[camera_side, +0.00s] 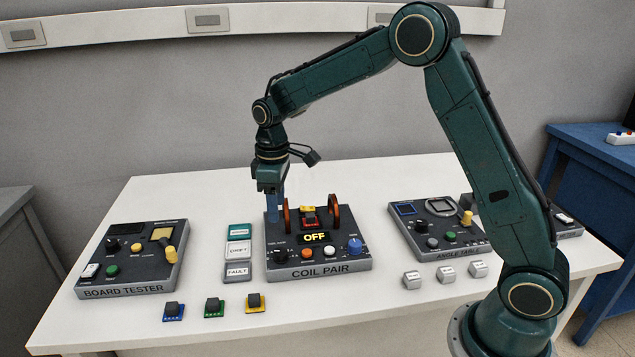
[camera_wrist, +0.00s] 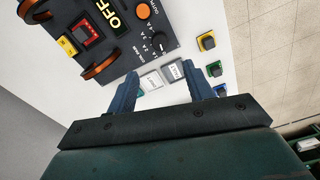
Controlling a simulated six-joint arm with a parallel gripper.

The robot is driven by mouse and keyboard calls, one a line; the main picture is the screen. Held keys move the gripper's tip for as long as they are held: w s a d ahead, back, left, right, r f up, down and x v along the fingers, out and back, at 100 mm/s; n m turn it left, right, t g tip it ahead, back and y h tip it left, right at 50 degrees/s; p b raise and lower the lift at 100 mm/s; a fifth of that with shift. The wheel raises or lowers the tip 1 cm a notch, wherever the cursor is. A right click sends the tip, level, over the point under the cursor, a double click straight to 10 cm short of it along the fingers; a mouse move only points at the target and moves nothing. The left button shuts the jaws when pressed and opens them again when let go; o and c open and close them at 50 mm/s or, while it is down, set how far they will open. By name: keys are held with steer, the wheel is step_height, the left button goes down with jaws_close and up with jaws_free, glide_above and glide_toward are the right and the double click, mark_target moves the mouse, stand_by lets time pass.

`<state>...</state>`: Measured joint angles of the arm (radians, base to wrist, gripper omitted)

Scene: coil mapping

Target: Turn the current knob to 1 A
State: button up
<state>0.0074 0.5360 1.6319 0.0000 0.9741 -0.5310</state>
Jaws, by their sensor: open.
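The coil pair unit (camera_side: 318,266) stands mid-table, with two orange-brown coils and a display reading OFF. Its black current knob (camera_side: 281,256) is at the front left of the panel, left of an orange button (camera_side: 307,253). In the wrist view the knob (camera_wrist: 158,41) shows beside amp markings; I cannot make out which mark it points to. My gripper (camera_side: 273,211) points down above the back left of the unit in the side view, apart from the knob. In the wrist view its blue fingers (camera_wrist: 164,84) are spread with nothing between them.
Small coloured blocks (camera_side: 214,307) and white cubes (camera_side: 445,274) sit in front. Table's front edge is bare.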

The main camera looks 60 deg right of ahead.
mark_target(281, 251)
step_height(281, 251, down, 13)
steer(key=shift+r, duration=0.1)
stand_by(0.5)
steer(key=c, duration=1)
